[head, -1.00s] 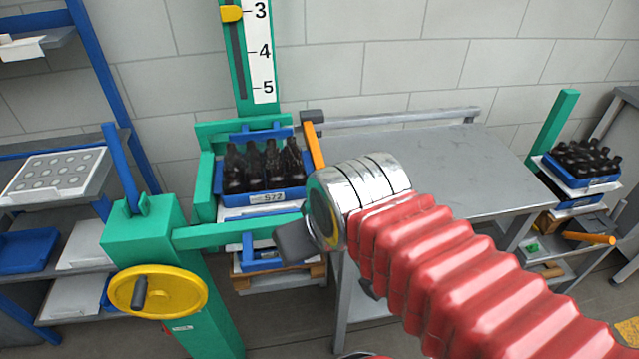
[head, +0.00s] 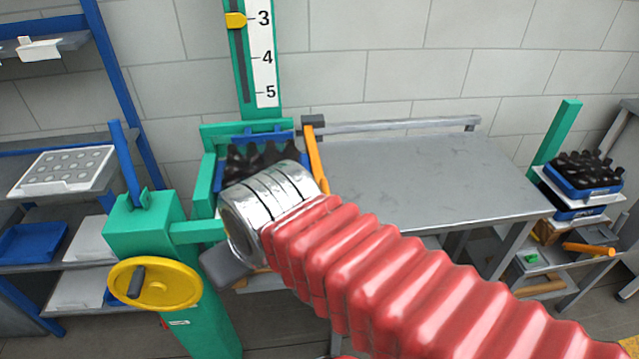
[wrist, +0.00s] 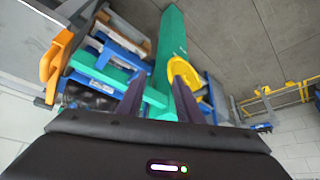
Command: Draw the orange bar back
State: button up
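The orange bar (head: 315,158) stands between the bottle crate and the grey table, running from a dark block at the rail down behind my wrist. Its lower part is hidden in the head view. In the wrist view an orange piece, apparently this bar (wrist: 56,62), is at the upper left, apart from my fingers. My gripper (wrist: 158,98) is open and empty, with its two dark fingers spread. In the head view its fingers are hidden. The blue crate (head: 226,172) of dark bottles (head: 262,158) sits in the green frame, partly covered by my wrist.
The grey table (head: 420,175) is clear. A green post (head: 185,270) with a yellow handwheel (head: 155,284) stands at the left, near my wrist. A second bottle crate (head: 585,188) and an orange handle (head: 588,249) are at the right. A shelf (head: 60,260) stands far left.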

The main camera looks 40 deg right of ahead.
dwell(0.3)
notch_tip(320, 180, up, 9)
jog(key=m+g+y, duration=0.2)
jog(key=m+g, duration=0.2)
jog(key=m, duration=0.3)
send_over(326, 188)
jog(key=s+d, duration=0.2)
jog(key=d, duration=0.1)
jog(key=shift+a, duration=0.25)
jog(key=shift+f, duration=0.1)
jog(key=x, duration=1.3)
jog(key=shift+s+f, duration=0.1)
jog(key=shift+f, duration=0.25)
